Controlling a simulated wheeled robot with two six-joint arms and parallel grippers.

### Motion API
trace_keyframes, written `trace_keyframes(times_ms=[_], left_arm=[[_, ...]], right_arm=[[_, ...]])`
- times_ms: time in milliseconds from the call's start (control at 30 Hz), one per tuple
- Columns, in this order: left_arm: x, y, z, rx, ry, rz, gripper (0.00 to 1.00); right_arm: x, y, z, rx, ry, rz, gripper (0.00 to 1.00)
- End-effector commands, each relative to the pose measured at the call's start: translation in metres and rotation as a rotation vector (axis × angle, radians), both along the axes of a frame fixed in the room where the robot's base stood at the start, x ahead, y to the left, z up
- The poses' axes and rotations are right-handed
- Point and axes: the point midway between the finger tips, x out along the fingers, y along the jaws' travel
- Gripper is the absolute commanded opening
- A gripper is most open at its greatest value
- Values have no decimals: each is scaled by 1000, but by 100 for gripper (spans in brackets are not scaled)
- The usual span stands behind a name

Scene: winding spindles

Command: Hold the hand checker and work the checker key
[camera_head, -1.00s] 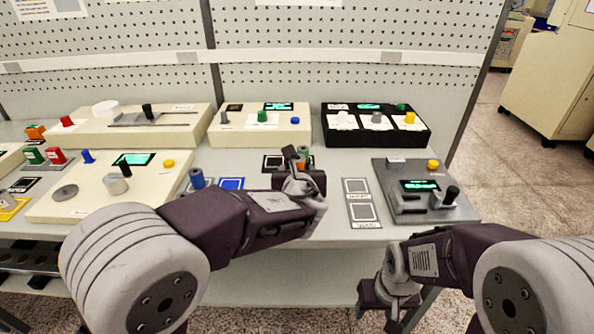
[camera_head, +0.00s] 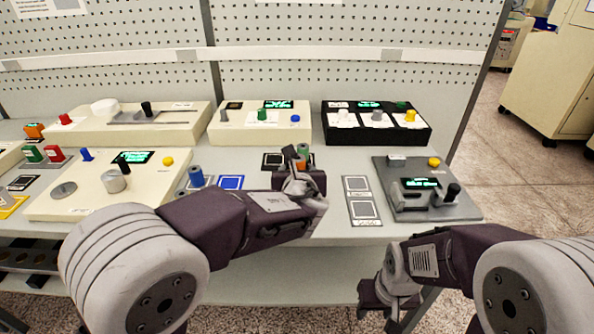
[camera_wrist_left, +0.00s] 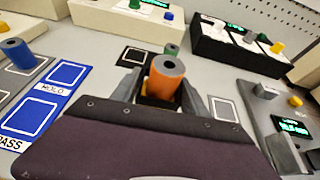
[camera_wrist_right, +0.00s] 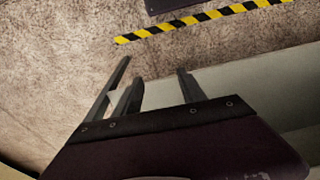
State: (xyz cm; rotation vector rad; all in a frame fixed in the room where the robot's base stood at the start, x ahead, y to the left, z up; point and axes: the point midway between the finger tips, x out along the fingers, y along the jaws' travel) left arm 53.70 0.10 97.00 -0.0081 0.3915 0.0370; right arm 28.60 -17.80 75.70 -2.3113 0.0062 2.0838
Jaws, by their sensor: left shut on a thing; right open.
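A dark grey box (camera_head: 420,171) with a lit green display, a yellow button (camera_head: 434,161) and a black-topped lever (camera_head: 453,190) sits at the table's right end; it may be the hand checker, but I cannot tell. It also shows at the right of the left wrist view (camera_wrist_left: 262,110). My left gripper (camera_head: 300,172) is over the table, left of this box. In the left wrist view its fingers are shut on an upright orange hollow spindle (camera_wrist_left: 166,80). My right gripper (camera_head: 388,300) is open and empty, low in front of the table edge, with floor beneath it (camera_wrist_right: 155,90).
Blue pads (camera_head: 231,183) and a blue spindle (camera_head: 196,176) are left of the gripper. A black panel (camera_head: 376,135) and cream consoles (camera_head: 260,136) line the back.

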Motion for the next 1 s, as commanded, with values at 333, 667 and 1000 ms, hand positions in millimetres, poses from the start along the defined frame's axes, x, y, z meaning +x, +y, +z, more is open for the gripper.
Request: trace_keyframes(times_ms=[333,667,1000], left_arm=[[0,0,-2,2,4,-1,0],[-1,0,-2,2,5,-1,0],[-1,0,-3,3,6,-1,0]], right_arm=[[0,0,0,0,0,0,0],[0,0,0,0,0,0,0],[0,0,0,0,0,0,0]])
